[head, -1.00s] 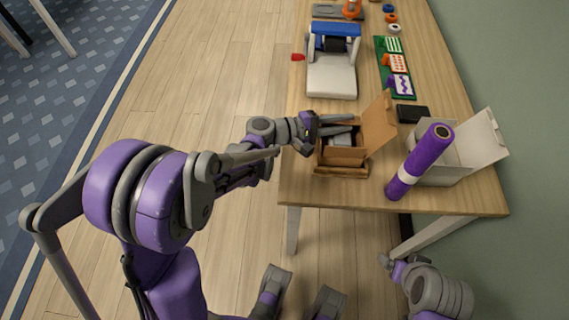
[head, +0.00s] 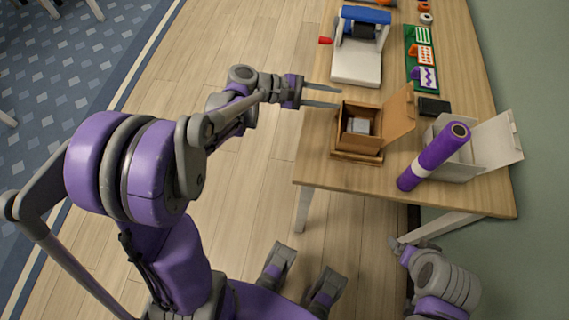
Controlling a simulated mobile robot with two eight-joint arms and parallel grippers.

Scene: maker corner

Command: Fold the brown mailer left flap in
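The brown mailer (head: 347,139) is an open box near the table's front left edge. A small grey item (head: 361,126) lies inside it. Its large lid (head: 400,115) stands up and leans out to the right. On the left I cannot clearly tell the left flap from the box wall. My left gripper (head: 338,97) is open and empty, just left of and behind the box, with its fingers pointing right over the table's left edge. They look apart from the box. My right gripper (head: 399,245) seems to be low in front of the table, small and unclear.
A purple roll (head: 434,158) leans by an open white box (head: 458,165) right of the mailer. A black block (head: 434,106) lies behind them. A white and blue machine (head: 357,62) stands further back, beside a green board (head: 421,58) with cards.

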